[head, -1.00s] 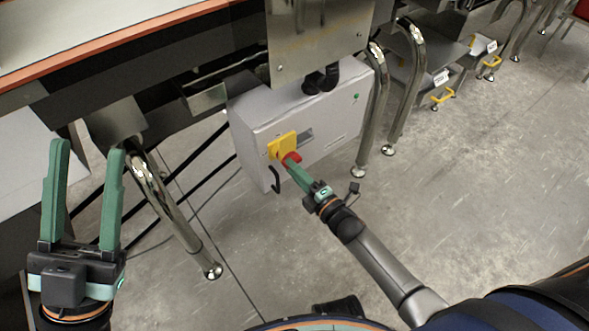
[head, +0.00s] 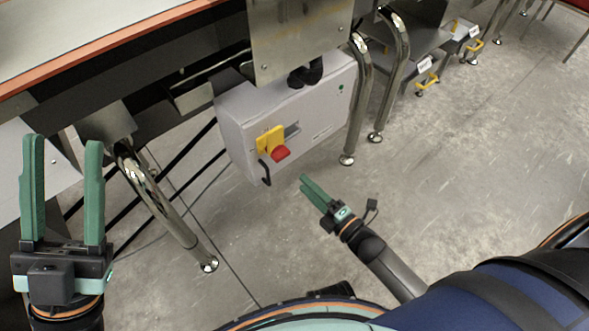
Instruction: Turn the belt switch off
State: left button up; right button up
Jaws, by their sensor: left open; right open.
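The belt switch is a red rotary knob (head: 281,153) on a yellow plate (head: 264,141), set on the front of a light grey control box (head: 312,118) under the belt frame. The knob is in plain view, with nothing touching it. My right gripper (head: 304,183) is open and empty, a short way below and to the right of the knob, apart from it. My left gripper (head: 62,140) is open and empty at the far left, with its fingers pointing up, well away from the box.
A black hook-shaped handle (head: 265,172) hangs at the box's lower left. Shiny metal legs (head: 355,105) stand right of the box, and another leg (head: 165,205) stands left of it. A steel plate (head: 300,40) is above. The floor (head: 460,180) at right is clear.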

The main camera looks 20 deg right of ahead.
jog(key=shift+v, duration=1.4)
